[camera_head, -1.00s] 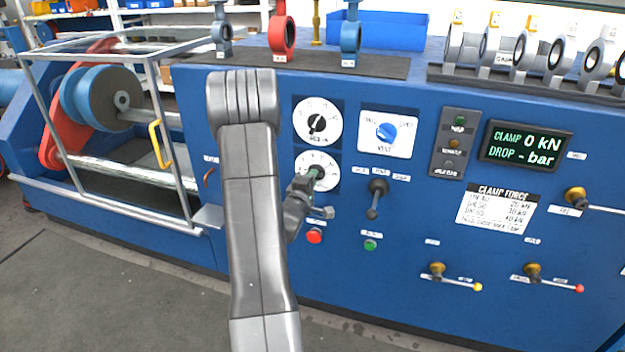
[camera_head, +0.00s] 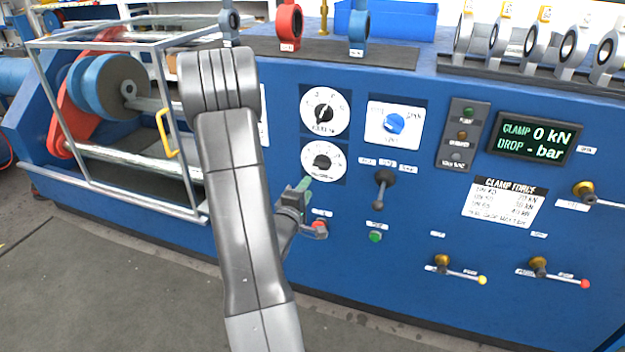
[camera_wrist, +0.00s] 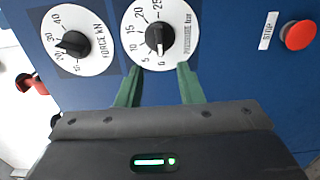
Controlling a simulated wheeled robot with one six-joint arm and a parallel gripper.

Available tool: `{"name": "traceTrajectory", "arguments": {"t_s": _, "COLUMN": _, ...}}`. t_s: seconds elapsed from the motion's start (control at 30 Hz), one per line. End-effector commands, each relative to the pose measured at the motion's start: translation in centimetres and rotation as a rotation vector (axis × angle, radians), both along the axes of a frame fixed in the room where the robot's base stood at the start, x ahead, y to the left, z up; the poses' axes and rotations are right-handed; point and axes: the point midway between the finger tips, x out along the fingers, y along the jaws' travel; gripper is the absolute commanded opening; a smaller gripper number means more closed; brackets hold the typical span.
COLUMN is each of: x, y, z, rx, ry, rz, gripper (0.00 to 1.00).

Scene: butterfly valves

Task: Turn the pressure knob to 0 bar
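The pressure knob (camera_head: 322,161) is a black knob on a round white dial, the lower of two dials on the blue panel. In the wrist view the pressure knob (camera_wrist: 158,38) shows in full, and its white mark points down toward the 0.
The force dial (camera_head: 324,111) sits above the pressure dial. A red stop button (camera_wrist: 300,35) is right of the pressure dial in the wrist view. A black lever (camera_head: 381,187) and a green button (camera_head: 375,237) are close to the right. The display (camera_head: 530,139) reads 0 kN.

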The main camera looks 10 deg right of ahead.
Motion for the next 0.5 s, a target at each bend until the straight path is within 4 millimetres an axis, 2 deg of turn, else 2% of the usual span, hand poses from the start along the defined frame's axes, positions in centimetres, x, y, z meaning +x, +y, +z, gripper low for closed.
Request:
{"name": "traceTrajectory", "arguments": {"t_s": 0.2, "x": -2.2, "y": 1.3, "z": -0.1, "rx": 0.0, "ry": 0.001, "rz": 0.001, "gripper": 0.34}}
{"name": "traceTrajectory", "arguments": {"t_s": 0.5, "x": -2.5, "y": 1.5, "z": 0.0, "rx": -0.001, "ry": 0.0, "rz": 0.0, "gripper": 0.34}}
